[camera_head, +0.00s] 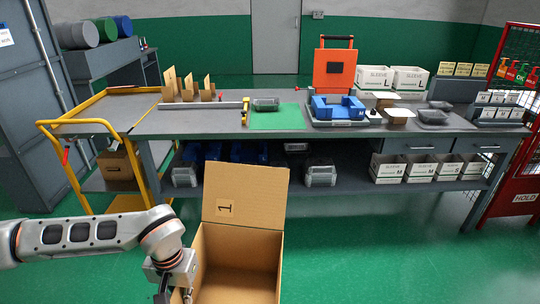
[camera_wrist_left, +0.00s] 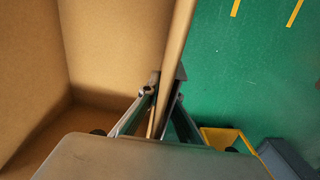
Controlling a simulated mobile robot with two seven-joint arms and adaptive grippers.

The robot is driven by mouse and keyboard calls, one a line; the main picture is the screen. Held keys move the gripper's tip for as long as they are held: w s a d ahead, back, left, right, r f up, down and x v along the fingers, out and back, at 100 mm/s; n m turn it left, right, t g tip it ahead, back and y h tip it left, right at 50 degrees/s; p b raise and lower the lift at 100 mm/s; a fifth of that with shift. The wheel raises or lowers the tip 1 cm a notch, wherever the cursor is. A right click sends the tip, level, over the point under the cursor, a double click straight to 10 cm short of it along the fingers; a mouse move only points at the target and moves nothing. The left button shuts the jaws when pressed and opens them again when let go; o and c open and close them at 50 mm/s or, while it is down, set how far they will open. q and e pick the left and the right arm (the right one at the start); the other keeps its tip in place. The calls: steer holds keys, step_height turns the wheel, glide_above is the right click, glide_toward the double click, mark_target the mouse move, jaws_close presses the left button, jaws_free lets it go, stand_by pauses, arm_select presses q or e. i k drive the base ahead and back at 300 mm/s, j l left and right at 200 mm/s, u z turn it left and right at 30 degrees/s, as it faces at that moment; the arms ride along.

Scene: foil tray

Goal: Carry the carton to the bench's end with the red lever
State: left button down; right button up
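The carton (camera_head: 238,262) is an open, empty-looking brown box at the bottom centre of the head view, in front of the bench (camera_head: 215,122). Its far flap (camera_head: 255,190) stands up and bears a "1". My left gripper (camera_head: 176,293) is at the carton's left wall. In the left wrist view its fingers (camera_wrist_left: 163,88) lie on both sides of that wall (camera_wrist_left: 176,45) and appear closed on it. The carton's underside is out of view. A small red part (camera_head: 66,156) shows on the yellow cart at the bench's left end; I cannot tell if it is a lever. My right gripper is out of view.
The yellow-railed cart (camera_head: 88,125) adjoins the bench's left end. A red mesh cage marked HOLD (camera_head: 522,198) stands at the right end. An orange press (camera_head: 333,72) and cartons of sleeves (camera_head: 409,78) are on the bench. Green floor (camera_head: 400,260) is clear at right.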

mark_target(194, 117)
steer(key=i, duration=1.25)
steer(key=i+u, duration=0.2)
steer(key=u, duration=0.3)
steer(key=i+l+u, duration=0.15)
steer(key=u, duration=0.35)
steer(key=i, duration=0.1)
